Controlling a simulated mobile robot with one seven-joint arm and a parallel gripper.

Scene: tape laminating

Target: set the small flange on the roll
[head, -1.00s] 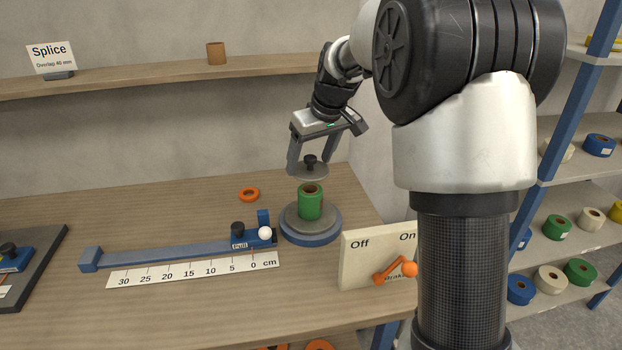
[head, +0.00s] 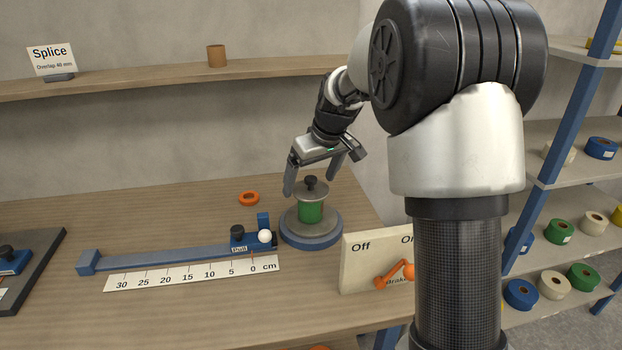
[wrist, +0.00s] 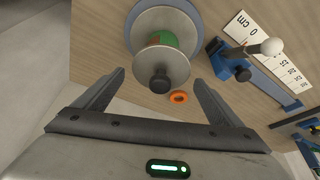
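The small flange (head: 312,190) is a grey disc with a black knob. It lies on top of the green roll (head: 311,212), which stands upright on the round grey and blue turntable (head: 325,238). In the wrist view the flange (wrist: 160,55) covers most of the roll, and a strip of green (wrist: 163,38) shows behind it. My gripper (head: 318,183) is open around the knob from above. In the wrist view its fingers (wrist: 160,82) are wide apart, with the knob between and beyond them, touching neither.
An orange ring (head: 249,198) lies on the bench left of the turntable. The blue pull slide (head: 180,256) and white ruler (head: 190,273) lie in front. The brake panel (head: 362,262) with its orange lever stands at front right. The bench's back left is clear.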

